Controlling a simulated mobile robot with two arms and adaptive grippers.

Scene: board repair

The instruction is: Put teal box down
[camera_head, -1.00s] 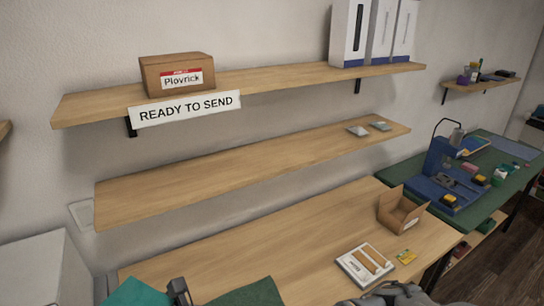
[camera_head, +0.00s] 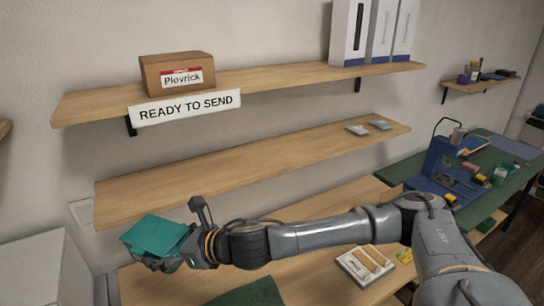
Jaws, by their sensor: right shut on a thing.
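A teal box (camera_head: 155,236) is in the lower left of the head view, held up at the end of my right arm, in front of the left end of the middle shelf. My right gripper (camera_head: 178,258) is shut on it; the box hides part of the fingers. The arm stretches in from the right across the workbench. The middle wooden shelf (camera_head: 230,170) is bare except for small flat packets (camera_head: 368,127) near its right end. My left gripper is not in view.
The upper shelf (camera_head: 270,88) bears a cardboard box (camera_head: 177,74), a "READY TO SEND" sign (camera_head: 184,108) and several tall white boxes (camera_head: 375,30). The workbench (camera_head: 150,285) holds a white tray (camera_head: 362,265). A green-topped bench (camera_head: 500,190) with tools stands right. A pale cabinet (camera_head: 45,270) is at lower left.

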